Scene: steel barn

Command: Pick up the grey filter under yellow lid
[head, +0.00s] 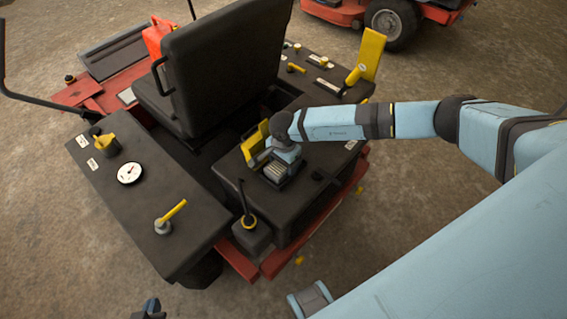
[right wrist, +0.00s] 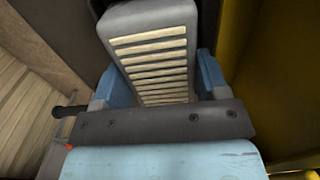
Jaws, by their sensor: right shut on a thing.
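My right gripper (head: 282,160) reaches down over the filter. In the right wrist view its blue fingers (right wrist: 155,84) are shut on either side of the filter (right wrist: 150,55). I cannot tell whether the filter's bottom is clear of the compartment. My left gripper (head: 149,309) is partly visible at the bottom edge; its opening is unclear.
The mower's black seat (head: 222,60) rises behind the filter. A lever with a black boot (head: 249,222) stands in front. The left console (head: 150,190) carries a gauge (head: 130,172) and yellow handles. Another raised yellow flap (head: 368,55) is farther back. Open floor lies around.

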